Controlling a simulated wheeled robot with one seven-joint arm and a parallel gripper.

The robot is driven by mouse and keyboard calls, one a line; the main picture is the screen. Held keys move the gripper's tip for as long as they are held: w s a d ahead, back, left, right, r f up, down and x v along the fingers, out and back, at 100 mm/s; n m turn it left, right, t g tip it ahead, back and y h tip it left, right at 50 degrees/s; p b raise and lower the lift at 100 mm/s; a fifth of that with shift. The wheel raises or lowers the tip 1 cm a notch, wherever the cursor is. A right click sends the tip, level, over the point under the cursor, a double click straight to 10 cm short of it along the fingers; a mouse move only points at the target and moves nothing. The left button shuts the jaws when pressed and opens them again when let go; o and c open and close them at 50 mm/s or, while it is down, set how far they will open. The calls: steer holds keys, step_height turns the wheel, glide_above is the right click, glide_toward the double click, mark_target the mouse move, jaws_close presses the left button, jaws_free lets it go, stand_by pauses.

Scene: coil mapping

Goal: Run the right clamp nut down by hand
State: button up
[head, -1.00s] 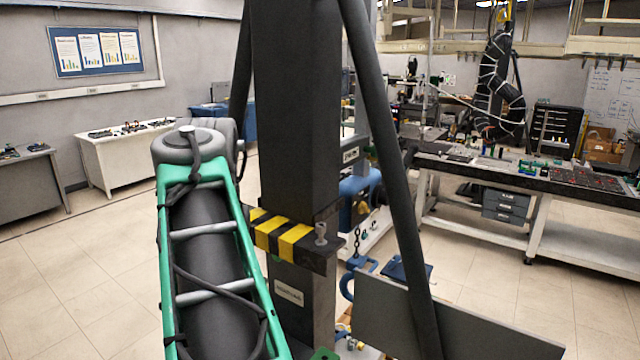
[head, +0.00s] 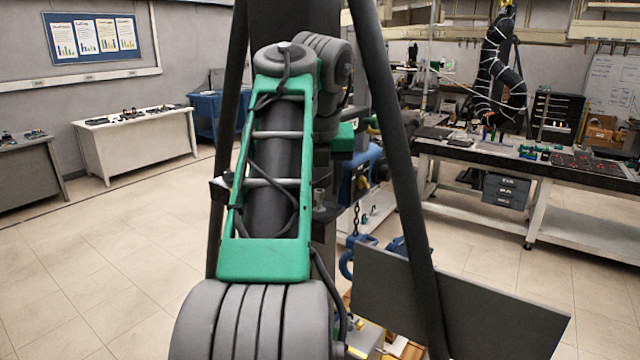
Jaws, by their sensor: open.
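My green-framed arm now stands across the middle of the head view and hides most of the striped clamp bar on the dark upright post (head: 310,14). A small grey bolt-like piece (head: 324,209), which looks like the right clamp nut, shows just right of my arm. A dark left end of the bar (head: 219,188) shows on the other side. Whether the nut is seated or raised cannot be told. My gripper is not in view; the far end of my arm is hidden behind its own links.
A slanted dark brace (head: 400,180) and a grey panel (head: 460,305) stand to the right. A blue hook (head: 352,258) and chain hang beside the post. A long workbench (head: 530,165) is at the back right. The floor at the left is clear.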

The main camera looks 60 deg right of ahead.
jaws_close()
steer(key=shift+c, duration=0.9)
jaws_free()
steer(key=n+t, duration=0.1)
steer(key=n, duration=0.2)
steer(key=shift+s+n+y, duration=0.1)
steer(key=shift+n+y, duration=0.2)
jaws_close()
stand_by(0.5)
